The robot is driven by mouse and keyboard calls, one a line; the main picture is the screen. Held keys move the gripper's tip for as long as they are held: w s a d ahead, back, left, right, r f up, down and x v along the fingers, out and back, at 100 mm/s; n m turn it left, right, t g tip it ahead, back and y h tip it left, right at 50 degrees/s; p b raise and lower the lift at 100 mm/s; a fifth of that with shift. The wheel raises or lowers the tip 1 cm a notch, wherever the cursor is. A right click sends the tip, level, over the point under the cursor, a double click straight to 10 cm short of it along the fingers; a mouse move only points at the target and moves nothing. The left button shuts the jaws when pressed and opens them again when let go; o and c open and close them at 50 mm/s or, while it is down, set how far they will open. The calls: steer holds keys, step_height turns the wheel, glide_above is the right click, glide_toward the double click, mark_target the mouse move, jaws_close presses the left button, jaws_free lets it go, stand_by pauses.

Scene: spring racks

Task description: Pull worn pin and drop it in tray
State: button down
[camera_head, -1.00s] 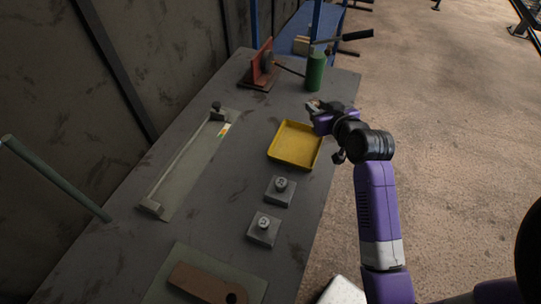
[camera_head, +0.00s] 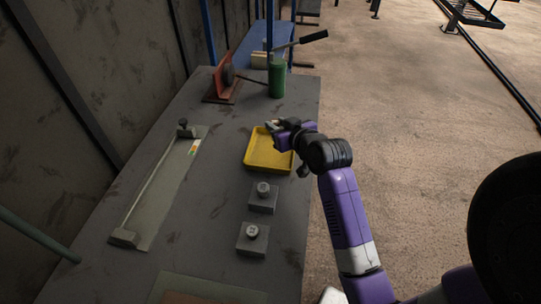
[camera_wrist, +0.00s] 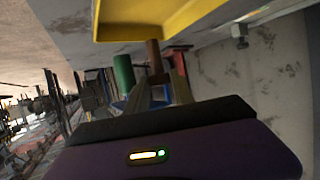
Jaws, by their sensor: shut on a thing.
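My gripper (camera_head: 273,126) is at the far right corner of the yellow tray (camera_head: 262,160), seemingly above its rim. In the wrist view, the two fingers (camera_wrist: 158,88) close around a short brown cylinder (camera_wrist: 153,54), which looks like the worn pin. The pin cannot be made out in the head view. The tray's yellow wall (camera_wrist: 165,22) crosses the top of the wrist view, close to the pin. I cannot tell whether the pin is over the inside of the tray. The visible tray floor looks empty.
Two grey blocks with round tops, a farther one (camera_head: 262,203) and a nearer one (camera_head: 252,243), stand on the bench (camera_head: 205,215). A green cylinder (camera_head: 276,80) and a red bracket (camera_head: 221,80) stand beyond the tray. A long rod fixture (camera_head: 152,190) lies left.

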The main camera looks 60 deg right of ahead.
steer(key=shift+f, duration=0.2)
steer(key=c, duration=1)
jaws_free()
steer(key=shift+f, duration=0.1)
steer(key=b+v, duration=0.1)
steer(key=v, duration=0.7)
steer(key=shift+d, duration=0.1)
